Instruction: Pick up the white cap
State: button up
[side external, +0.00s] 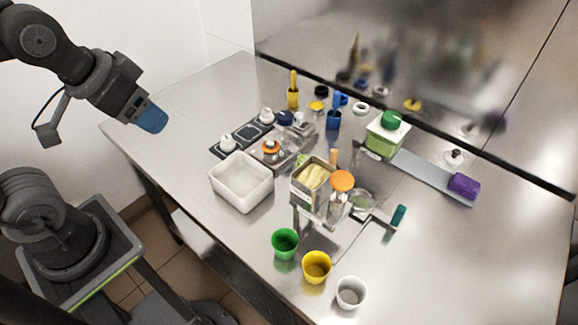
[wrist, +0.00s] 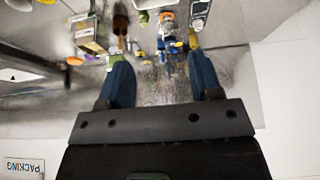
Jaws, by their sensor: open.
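A small round white cap (side external: 361,108) appears to lie at the back of the steel table in the side view, near the dark reflective panel. It is small there, and I cannot pick it out with certainty in the wrist view. My gripper (side external: 151,119) hangs in the air over the table's far left part, well left of the cap. Its blue fingers are apart in the wrist view (wrist: 161,66), with nothing held between them.
A white bin (side external: 241,185) stands mid-table, beside metal containers and bottles. Green (side external: 285,243), yellow (side external: 317,267) and white (side external: 351,292) cups stand at the front. Bottles, black and yellow caps (side external: 316,105) crowd the back. The table's left end is clear.

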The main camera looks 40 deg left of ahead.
jog(key=w+d+r+n+g, duration=0.1)
jog(key=w+r+n, duration=0.15)
jog(key=w, duration=0.55)
jog(key=n+g+y, duration=0.1)
jog(key=n+g, duration=0.3)
jog(key=n, duration=0.7)
send_over(304, 158)
jog(key=d, duration=0.2)
notch_tip(304, 158, down, 18)
jog(key=f, duration=0.6)
jog(key=a+f, duration=0.1)
jog(key=f, duration=0.1)
jog(key=shift+s+f, duration=0.15)
jog(key=shift+f, duration=0.25)
jog(key=shift+a+f, duration=0.2)
jog(key=shift+f, duration=0.7)
jog(key=shift+a+f, duration=0.15)
jog(key=shift+f, duration=0.7)
jog(key=shift+a+f, duration=0.2)
jog(key=shift+f, duration=0.7)
